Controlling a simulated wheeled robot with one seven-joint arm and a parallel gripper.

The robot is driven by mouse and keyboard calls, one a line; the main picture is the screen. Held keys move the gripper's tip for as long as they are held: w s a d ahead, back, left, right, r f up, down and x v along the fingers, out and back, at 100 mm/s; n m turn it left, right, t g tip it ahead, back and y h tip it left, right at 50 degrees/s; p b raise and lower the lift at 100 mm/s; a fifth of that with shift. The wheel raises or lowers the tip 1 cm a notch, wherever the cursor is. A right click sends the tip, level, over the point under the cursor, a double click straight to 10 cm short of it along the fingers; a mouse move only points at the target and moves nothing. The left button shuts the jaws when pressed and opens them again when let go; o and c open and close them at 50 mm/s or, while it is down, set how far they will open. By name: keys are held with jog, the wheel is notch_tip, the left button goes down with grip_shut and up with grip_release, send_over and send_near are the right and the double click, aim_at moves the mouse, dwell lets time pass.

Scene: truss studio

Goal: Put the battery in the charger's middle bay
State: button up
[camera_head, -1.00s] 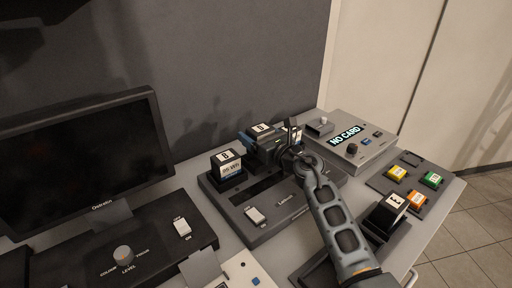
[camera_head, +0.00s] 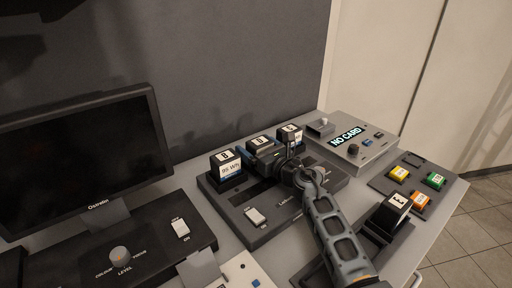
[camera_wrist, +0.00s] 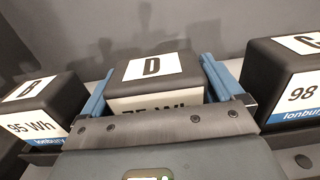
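The battery (camera_wrist: 152,70), a black block with white labels marked D, lies between my gripper's (camera_wrist: 155,85) two blue fingers in the wrist view. The fingers sit close along both its sides, and my gripper appears shut on it. In the head view this battery (camera_head: 260,142) is upright at the charger's (camera_head: 265,226) middle bay, in line with the batteries on either side. My gripper (camera_head: 265,151) reaches it from the front right. The battery's base and the bay floor are hidden, so I cannot tell whether it is fully seated.
Battery B (camera_head: 228,165) stands in the left bay and another battery (camera_head: 290,134) in the right bay, close beside my fingers. A separate battery (camera_head: 396,208) stands at the front right. A "NO CARD" unit (camera_head: 370,150) is behind right; a monitor (camera_head: 80,155) is left.

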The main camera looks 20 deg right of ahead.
jog(key=shift+o, duration=0.4)
jog(key=shift+r, duration=0.15)
jog(key=v, duration=1.2)
jog(key=shift+p, duration=0.4)
jog(key=shift+s, duration=0.1)
